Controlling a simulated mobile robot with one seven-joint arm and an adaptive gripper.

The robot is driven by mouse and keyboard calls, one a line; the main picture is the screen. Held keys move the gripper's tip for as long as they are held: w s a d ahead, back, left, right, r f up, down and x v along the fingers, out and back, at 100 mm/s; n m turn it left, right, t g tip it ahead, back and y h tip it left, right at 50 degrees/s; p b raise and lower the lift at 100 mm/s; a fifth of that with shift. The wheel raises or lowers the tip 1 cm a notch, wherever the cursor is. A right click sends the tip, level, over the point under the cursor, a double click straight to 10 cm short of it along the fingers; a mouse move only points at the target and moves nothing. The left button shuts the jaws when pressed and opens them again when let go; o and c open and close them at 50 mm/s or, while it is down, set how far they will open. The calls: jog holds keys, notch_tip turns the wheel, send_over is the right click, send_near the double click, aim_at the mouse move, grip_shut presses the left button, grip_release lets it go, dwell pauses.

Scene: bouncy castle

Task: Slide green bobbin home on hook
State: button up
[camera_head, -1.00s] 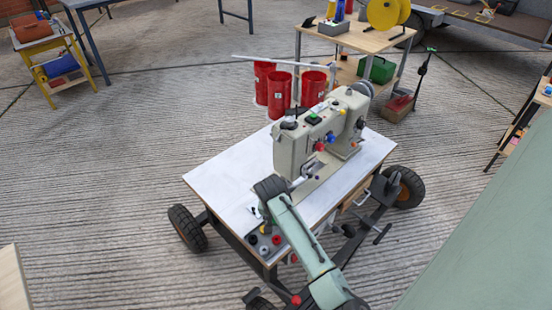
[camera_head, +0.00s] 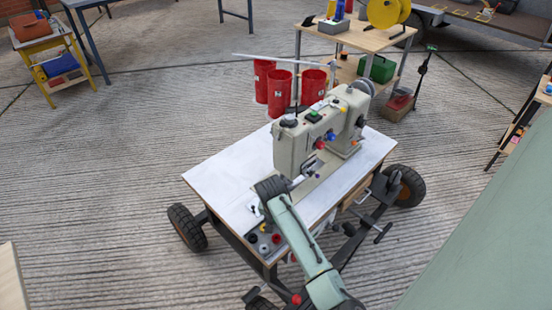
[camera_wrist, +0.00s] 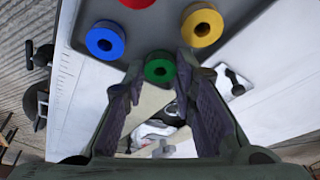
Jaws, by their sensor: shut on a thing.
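The green bobbin (camera_wrist: 160,69), a small ring with a dark centre hole, sits between the far ends of my gripper's fingers (camera_wrist: 160,73) in the wrist view. The fingers are shut on its sides. In the head view my arm reaches over the near left part of the white sewing table, and its dark wrist hides the bobbin. The beige sewing machine (camera_head: 300,152) stands just beyond my wrist. Pale and shiny metal parts (camera_wrist: 160,135) show between the fingers in the wrist view; I cannot tell whether the hook is among them.
Blue (camera_wrist: 105,40), yellow (camera_wrist: 202,24) and red (camera_wrist: 137,3) bobbins lie on a grey surface. A white plate with a black mark (camera_wrist: 235,82) is right of the fingers. The white tabletop (camera_head: 222,178) is clear left of the machine. Red cans (camera_head: 278,95) stand behind it.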

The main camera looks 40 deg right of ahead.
jog(key=shift+r, duration=0.1)
jog(key=shift+r+p, duration=1)
jog(key=shift+p, duration=0.05)
jog(key=shift+r, duration=0.1)
notch_tip(320, 180, up, 4)
jog(key=p, duration=0.3)
jog(key=shift+p, duration=0.4)
